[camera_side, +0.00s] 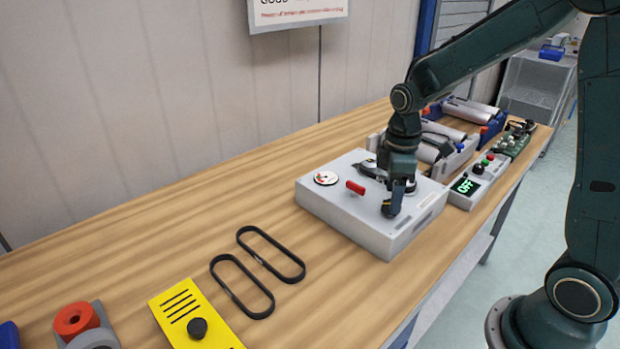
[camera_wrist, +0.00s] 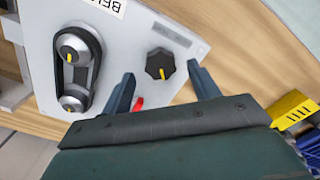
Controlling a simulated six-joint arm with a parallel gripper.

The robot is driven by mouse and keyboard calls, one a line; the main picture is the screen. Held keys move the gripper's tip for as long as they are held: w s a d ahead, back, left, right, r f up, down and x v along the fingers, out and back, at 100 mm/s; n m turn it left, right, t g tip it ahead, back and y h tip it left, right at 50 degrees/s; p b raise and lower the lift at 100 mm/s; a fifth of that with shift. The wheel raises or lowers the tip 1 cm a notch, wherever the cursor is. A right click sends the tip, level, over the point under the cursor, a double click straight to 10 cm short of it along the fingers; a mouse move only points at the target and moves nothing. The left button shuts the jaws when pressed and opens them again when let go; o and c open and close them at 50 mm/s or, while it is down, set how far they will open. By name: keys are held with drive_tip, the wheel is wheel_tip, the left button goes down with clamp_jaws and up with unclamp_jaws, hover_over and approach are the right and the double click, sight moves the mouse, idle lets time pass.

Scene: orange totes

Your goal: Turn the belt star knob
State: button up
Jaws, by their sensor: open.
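The black star knob (camera_wrist: 160,64), with a yellow pointer mark, sits on the top plate of a light grey box (camera_side: 325,205). In the wrist view my gripper (camera_wrist: 161,73) is open, with one finger to each side of the knob and a gap on both sides. In the side view my gripper (camera_side: 398,196) points down over the front right of the box and largely hides the knob. A black belt (camera_wrist: 60,75) runs around two silver pulleys on the same plate, left of the knob in the wrist view.
A red lever (camera_side: 355,187) stands up from the box near my gripper. Two loose black belts (camera_side: 242,286) and a yellow plate (camera_side: 180,310) lie on the table to the left.

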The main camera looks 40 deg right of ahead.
drive_tip(key=shift+f, duration=1.1)
drive_tip(key=c, duration=1)
drive_tip(key=shift+m, duration=0.3)
drive_tip(key=shift+m, duration=0.9)
drive_tip(key=o, duration=1)
